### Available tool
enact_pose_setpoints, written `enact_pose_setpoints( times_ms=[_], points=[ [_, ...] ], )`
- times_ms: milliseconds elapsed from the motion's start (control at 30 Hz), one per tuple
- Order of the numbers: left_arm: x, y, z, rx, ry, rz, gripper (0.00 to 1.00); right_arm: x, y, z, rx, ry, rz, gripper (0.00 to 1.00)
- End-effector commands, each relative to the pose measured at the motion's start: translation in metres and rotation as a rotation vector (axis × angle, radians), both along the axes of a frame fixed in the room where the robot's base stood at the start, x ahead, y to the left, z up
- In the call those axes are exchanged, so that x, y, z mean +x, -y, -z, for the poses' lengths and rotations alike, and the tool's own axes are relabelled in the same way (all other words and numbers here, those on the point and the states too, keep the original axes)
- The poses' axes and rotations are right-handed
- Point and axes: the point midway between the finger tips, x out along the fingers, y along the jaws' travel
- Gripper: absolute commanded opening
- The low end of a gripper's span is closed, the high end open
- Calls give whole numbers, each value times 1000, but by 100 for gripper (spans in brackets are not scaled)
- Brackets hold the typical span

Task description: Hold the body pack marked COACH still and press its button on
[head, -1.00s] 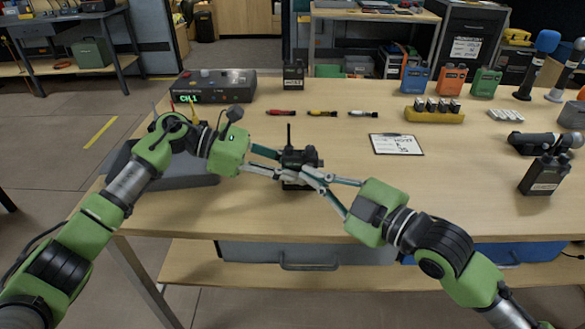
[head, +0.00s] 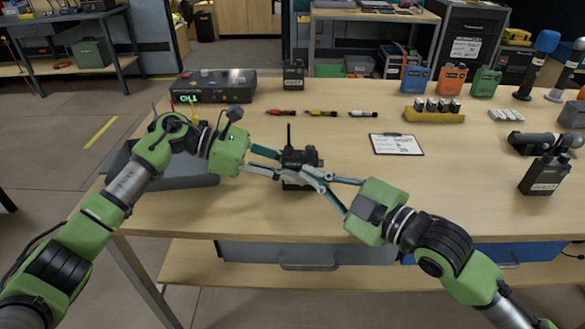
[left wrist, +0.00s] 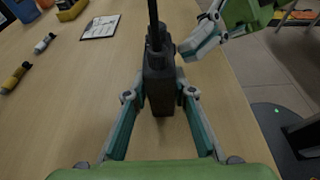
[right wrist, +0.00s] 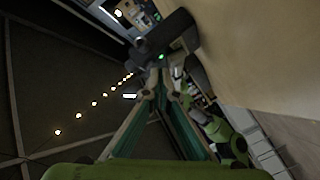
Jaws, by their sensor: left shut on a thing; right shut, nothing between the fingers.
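A black body pack (head: 301,158) with an upright antenna stands at the table's front edge. My left gripper (head: 282,170) is shut on it from the left. The left wrist view shows the pack (left wrist: 158,85) upright between the two fingers (left wrist: 158,97). My right gripper (head: 308,172) is shut and empty, its tips at the pack's near side; whether they touch is unclear. In the right wrist view its closed tips (right wrist: 157,72) lie close to the dark pack (right wrist: 172,35), where a small green light (right wrist: 161,56) shows. The pack's marking cannot be read, and its button is hidden.
A grey console (head: 213,86) with a green display stands at the back left. Other black packs stand at the back (head: 293,74) and right (head: 543,174). Several markers (head: 321,113), a clipboard (head: 396,144) and a yellow battery holder (head: 434,114) lie behind.

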Motion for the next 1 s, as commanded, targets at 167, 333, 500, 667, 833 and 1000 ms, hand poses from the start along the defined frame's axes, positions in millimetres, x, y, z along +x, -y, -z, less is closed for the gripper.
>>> enact_pose_setpoints(
  times_ms=[167,333,500,667,833,1000],
  points=[
    [0,0,1,1,-1,0,0,-8,0,0,-1,-1,-1,0],
    [0,0,1,1,-1,0,0,-9,0,0,0,0,0,0],
    [0,0,1,1,-1,0,0,-11,0,1,0,-1,-1,0],
    [0,0,1,1,-1,0,0,-26,0,1,-1,-1,-1,0],
    [0,0,1,1,-1,0,0,-43,0,1,0,-1,-2,0],
    [0,0,1,1,-1,0,0,-60,0,1,-1,-2,-2,0]
  ],
)
